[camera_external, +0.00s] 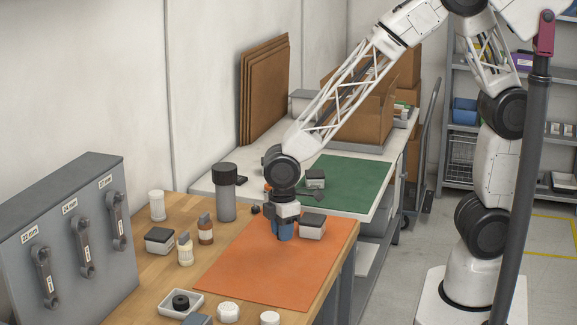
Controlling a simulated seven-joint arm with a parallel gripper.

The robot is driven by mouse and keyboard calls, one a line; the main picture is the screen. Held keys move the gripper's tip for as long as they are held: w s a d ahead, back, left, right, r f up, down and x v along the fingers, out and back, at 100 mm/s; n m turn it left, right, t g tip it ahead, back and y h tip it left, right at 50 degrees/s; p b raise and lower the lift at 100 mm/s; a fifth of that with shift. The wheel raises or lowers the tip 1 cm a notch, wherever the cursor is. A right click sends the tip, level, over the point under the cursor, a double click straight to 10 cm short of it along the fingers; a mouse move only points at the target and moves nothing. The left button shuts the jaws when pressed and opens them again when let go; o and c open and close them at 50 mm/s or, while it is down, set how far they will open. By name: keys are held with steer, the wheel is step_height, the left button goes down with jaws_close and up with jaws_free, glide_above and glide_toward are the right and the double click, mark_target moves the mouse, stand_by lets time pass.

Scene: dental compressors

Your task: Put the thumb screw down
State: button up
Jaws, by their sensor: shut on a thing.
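My gripper (284,236) points down over the far part of the orange mat (262,272), with its blue fingers close together. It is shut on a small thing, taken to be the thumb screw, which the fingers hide. I cannot tell whether the fingertips or the held thing touch the mat. A grey box with a dark top (312,227) stands just right of the fingers.
A grey cylinder with a black lid (226,195), small bottles (186,250) and a dark-topped box (159,241) stand left of the mat. A white tray (194,307) holds a black round part. A wrench rack (65,240) stands far left. The mat's near part is clear.

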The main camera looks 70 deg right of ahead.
mark_target(283, 251)
steer(key=shift+f, duration=1.7)
steer(key=shift+f, duration=0.15)
steer(key=o, duration=1)
steer(key=shift+c, duration=0.2)
step_height(283, 251, up, 12)
steer(key=shift+d+r, duration=0.1)
steer(key=shift+r, duration=0.1)
